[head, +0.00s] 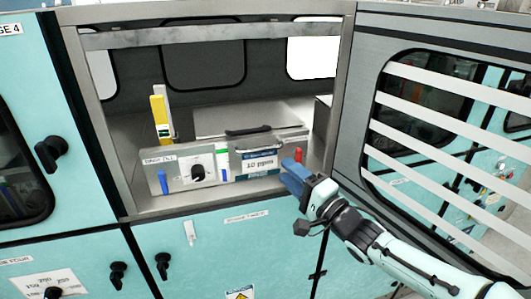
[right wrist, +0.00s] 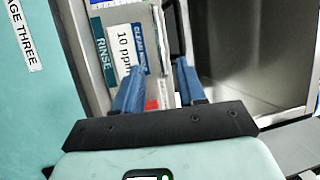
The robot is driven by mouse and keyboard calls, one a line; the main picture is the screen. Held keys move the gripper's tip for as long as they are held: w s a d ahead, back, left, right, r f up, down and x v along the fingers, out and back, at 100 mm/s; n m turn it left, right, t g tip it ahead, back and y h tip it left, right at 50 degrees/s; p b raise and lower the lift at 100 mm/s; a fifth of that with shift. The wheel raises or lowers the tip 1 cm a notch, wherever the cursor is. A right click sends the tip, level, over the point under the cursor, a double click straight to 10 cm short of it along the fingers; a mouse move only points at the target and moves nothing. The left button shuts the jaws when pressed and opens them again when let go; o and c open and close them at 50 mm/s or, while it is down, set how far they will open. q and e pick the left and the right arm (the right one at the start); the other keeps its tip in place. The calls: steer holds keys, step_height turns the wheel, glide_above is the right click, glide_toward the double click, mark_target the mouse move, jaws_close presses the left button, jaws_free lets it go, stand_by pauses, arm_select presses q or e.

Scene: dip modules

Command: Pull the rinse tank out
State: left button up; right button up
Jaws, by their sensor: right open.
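The rinse tank (head: 262,178) sits inside the open cabinet bay, at the right of a grey front panel. Its front bears a white and blue "10 ppm" label, and a dark bar handle lies along the top. In the right wrist view the "RINSE" label (right wrist: 104,62) and the "10 ppm" label (right wrist: 127,47) show sideways at the left. My right gripper (head: 292,176) is at the tank's lower right front corner with blue fingers. In the right wrist view the gripper (right wrist: 158,75) is open, and part of a red tab (right wrist: 151,104) shows between its fingers. My left gripper is not in view.
A red lever (head: 299,157) stands at the panel's right end, just above my fingers. A blue lever (head: 164,182), a black knob (head: 198,173) and a yellow upright piece (head: 160,117) are further left. The barred door (head: 356,110) stands open at right.

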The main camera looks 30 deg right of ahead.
mark_target(263, 150)
steer(key=x, duration=0.9)
steer(key=shift+p, duration=0.45)
steer(key=shift+w, duration=0.1)
jaws_close()
